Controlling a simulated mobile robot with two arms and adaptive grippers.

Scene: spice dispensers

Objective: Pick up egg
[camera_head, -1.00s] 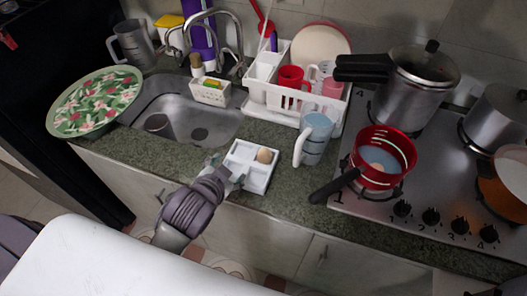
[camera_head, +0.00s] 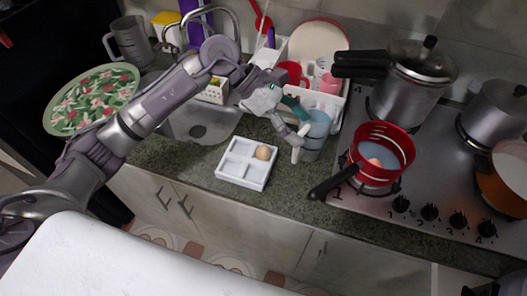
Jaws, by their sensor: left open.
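A brown egg (camera_head: 263,152) sits in the upper right compartment of a white divided tray (camera_head: 232,183) on the counter. Another small rounded, egg-like thing (camera_head: 375,162) shows inside the red pot on the stove; I cannot tell for sure what it is. My left gripper (camera_head: 303,123) is open, with its fingers at the light blue pitcher (camera_head: 314,140), above and to the right of the egg. It does not hold the egg. Whether a finger touches the pitcher is unclear. My right gripper is not in view.
The red pot (camera_head: 391,146) has its black handle pointing toward the counter. A pressure cooker (camera_head: 412,85) stands behind it. The dish rack (camera_head: 334,104) is behind the pitcher. My left arm crosses over the sink (camera_head: 190,128). Counter in front of the tray is narrow.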

